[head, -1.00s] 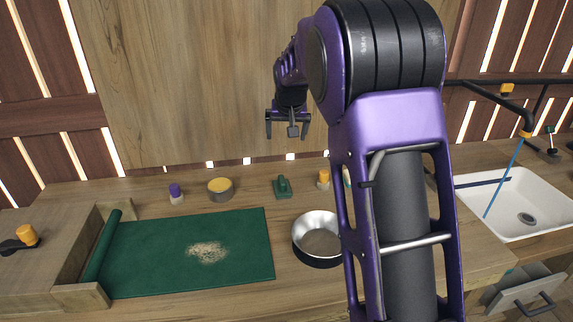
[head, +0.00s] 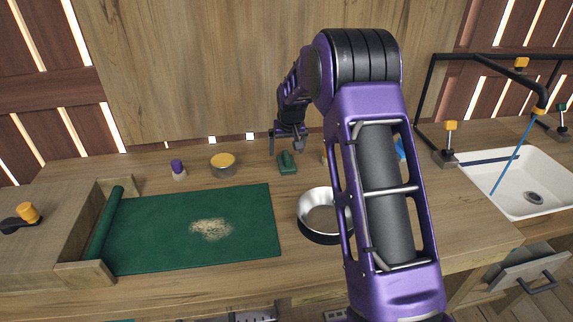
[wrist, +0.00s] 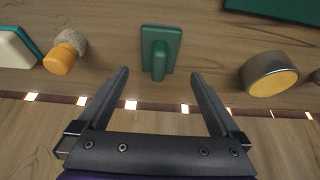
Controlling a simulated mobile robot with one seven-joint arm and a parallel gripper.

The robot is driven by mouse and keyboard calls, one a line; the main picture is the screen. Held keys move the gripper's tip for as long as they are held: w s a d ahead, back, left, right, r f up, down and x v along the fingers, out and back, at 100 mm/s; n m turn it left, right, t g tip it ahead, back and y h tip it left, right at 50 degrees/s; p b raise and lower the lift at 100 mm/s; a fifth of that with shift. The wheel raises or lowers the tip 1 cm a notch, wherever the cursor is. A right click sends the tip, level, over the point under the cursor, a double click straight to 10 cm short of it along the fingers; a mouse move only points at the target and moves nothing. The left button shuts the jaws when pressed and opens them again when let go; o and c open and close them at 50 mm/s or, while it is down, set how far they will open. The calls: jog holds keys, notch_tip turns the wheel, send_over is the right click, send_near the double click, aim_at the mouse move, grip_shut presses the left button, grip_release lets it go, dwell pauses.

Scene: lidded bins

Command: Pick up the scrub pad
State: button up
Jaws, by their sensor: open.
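The scrub pad, which I take to be the green block with a raised grip (head: 287,163), lies on the wooden counter behind the mat and near the wall. It also shows in the wrist view (wrist: 160,52), at the top centre. My gripper (head: 286,147) is above and a little behind it, pointing down. In the wrist view my gripper (wrist: 160,74) is open and empty, with the scrub pad apart from it, lined up beyond the gap between the fingertips.
A tin with a yellow top (head: 222,166) and an orange-handled brush (wrist: 65,55) flank the scrub pad. A metal bowl (head: 318,234) and a green mat (head: 150,235) with crumbs lie in front. The wall rises close behind. A sink (head: 500,200) is at right.

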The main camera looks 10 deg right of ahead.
aim_at(287, 155)
jog(key=x, duration=0.5)
jog(key=shift+s+d+f, duration=0.1)
jog(key=shift+s+f, duration=0.05)
jog(key=shift+f, duration=0.05)
jog(key=c, duration=1.4)
jog(key=shift+r, duration=0.1)
jog(key=shift+c, duration=0.2)
notch_tip(287, 155, up, 10)
jog(key=shift+f, duration=0.1)
